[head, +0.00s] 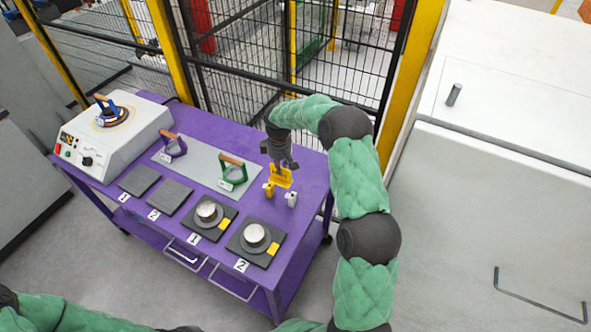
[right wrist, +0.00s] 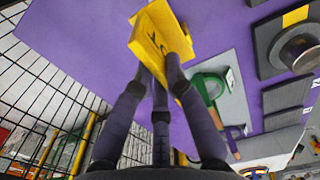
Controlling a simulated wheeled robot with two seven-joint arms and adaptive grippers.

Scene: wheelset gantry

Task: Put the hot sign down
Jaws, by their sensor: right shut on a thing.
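The yellow hot sign (head: 281,177) is at the right end of the purple table (head: 318,178). My right gripper (head: 280,163) comes down on it from above and is shut on it. In the right wrist view the fingers (right wrist: 163,75) meet at the folded yellow sign (right wrist: 148,42), which has dark marking on its face. The purple tabletop lies behind it. I cannot tell whether the sign's lower edge touches the table. My left gripper is not in view; only part of my left arm shows at the bottom left.
Small yellow (head: 268,190) and whitish (head: 291,199) posts stand just in front of the sign. A green-framed handled tool (head: 233,172) and a purple one (head: 173,147) stand on a grey mat (head: 203,160). Dark pads, two bearing metal rings (head: 255,235), line the front. A heater (head: 110,130) is left.

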